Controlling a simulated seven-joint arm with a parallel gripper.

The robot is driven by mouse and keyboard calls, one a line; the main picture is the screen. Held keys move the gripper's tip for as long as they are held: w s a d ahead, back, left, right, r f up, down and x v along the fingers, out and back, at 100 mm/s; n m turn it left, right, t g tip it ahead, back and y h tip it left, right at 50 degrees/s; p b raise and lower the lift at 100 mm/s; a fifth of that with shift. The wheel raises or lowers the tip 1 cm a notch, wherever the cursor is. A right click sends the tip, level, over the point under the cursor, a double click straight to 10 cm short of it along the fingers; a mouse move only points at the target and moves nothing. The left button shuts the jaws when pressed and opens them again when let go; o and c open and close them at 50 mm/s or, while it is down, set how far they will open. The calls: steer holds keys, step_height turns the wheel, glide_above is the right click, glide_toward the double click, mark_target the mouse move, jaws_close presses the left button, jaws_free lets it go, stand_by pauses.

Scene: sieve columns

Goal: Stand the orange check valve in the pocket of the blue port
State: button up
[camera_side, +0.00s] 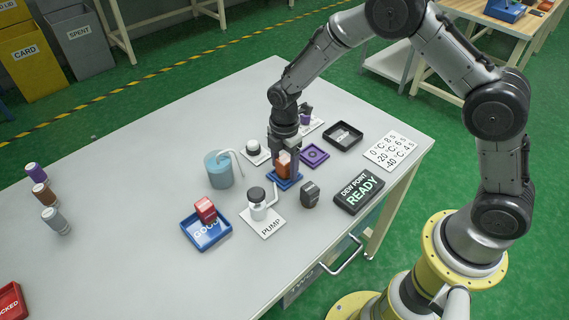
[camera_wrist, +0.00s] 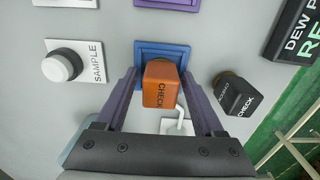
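The orange check valve (camera_side: 284,164) stands upright at the blue port (camera_side: 285,184), its base within the port's frame. In the wrist view the orange check valve (camera_wrist: 160,88) is seen from above, with the rim of the blue port (camera_wrist: 162,45) showing beyond it. My gripper (camera_side: 284,158) is lowered over the valve. In the wrist view its two fingers (camera_wrist: 160,76) stand on either side of the valve, with narrow gaps, so it looks open. The valve's foot in the pocket is mostly hidden.
A dark check valve (camera_wrist: 238,97) stands close right of the port. The PUMP fitting (camera_side: 260,206), blue cylinder (camera_side: 219,170), purple port (camera_side: 314,155), SAMPLE knob (camera_wrist: 62,66) and DEW POINT display (camera_side: 359,190) surround it. A blue GOOD tray (camera_side: 207,235) holds a red block (camera_side: 205,210).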

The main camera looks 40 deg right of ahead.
mark_target(285, 159)
steer(key=shift+r, duration=0.1)
step_height(285, 159, up, 12)
steer(key=shift+r, duration=0.15)
stand_by(0.6)
steer(key=s+d+r+m+t, duration=0.25)
steer(key=s+r+m, duration=0.3)
steer(key=r, duration=0.35)
steer(key=s+d+r+m+t, duration=0.1)
steer(key=s+d+r+m, duration=0.1)
steer(key=s+m, duration=0.4)
steer(key=s+d+r+m+t, duration=0.2)
steer(key=s+m, duration=0.4)
steer(key=s, duration=1)
steer(key=shift+d+r, duration=0.4)
steer(key=shift+d, duration=0.35)
